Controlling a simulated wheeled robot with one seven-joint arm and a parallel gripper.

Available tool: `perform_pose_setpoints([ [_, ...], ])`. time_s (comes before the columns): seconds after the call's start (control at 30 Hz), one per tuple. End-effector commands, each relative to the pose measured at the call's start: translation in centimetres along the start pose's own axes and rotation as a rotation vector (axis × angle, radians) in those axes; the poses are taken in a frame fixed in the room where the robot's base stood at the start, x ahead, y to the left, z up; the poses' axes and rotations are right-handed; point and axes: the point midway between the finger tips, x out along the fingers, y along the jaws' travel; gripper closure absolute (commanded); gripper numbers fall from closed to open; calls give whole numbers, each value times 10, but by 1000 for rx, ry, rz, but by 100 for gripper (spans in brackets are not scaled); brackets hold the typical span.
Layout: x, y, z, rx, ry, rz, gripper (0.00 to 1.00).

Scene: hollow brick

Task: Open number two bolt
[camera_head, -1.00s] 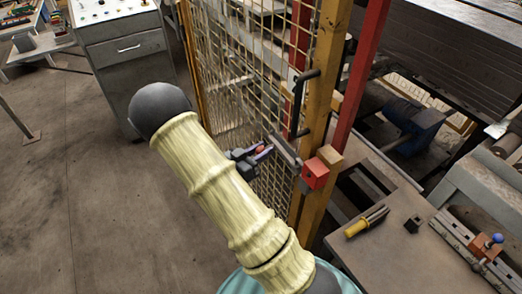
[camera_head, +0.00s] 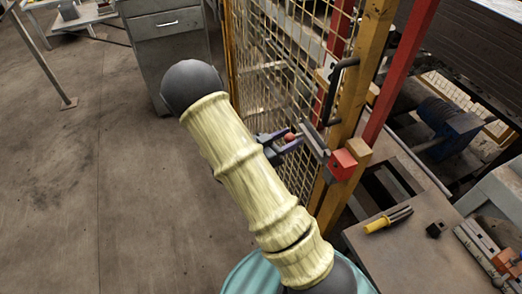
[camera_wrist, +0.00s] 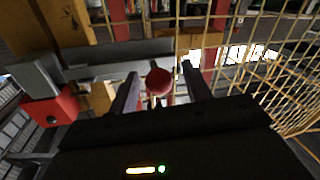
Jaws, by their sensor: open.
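A grey sliding bolt (camera_head: 315,141) with a red knob (camera_head: 289,137) sits on the edge of the yellow mesh gate (camera_head: 283,90). A red block (camera_head: 342,164) is on the yellow post at the bolt's right end. No number is readable on it. My gripper (camera_head: 286,140) is at the knob, its fingers pointing right toward the gate. In the wrist view my gripper (camera_wrist: 161,88) is open, with the red knob (camera_wrist: 159,81) between its two fingers and gaps visible on both sides. The grey bolt bar (camera_wrist: 85,62) runs left toward the red block (camera_wrist: 46,110).
A black handle (camera_head: 340,88) stands out from the gate above the bolt. A table (camera_head: 400,250) at lower right holds a yellow-handled tool (camera_head: 385,220) and a small black block (camera_head: 436,229). A grey cabinet (camera_head: 165,50) stands behind. The floor at left is clear.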

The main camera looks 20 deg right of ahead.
Motion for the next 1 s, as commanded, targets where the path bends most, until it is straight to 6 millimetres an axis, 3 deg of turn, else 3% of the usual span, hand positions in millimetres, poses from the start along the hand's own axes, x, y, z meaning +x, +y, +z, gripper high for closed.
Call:
perform_pose_setpoints([
  [0.7, -138, 0, 2, 1, -2, -7, 51],
  [0.83, -156, 0, 2, 2, -1, -4, 51],
  [1.0, -165, 1, 1, -1, 0, -3, 51],
])
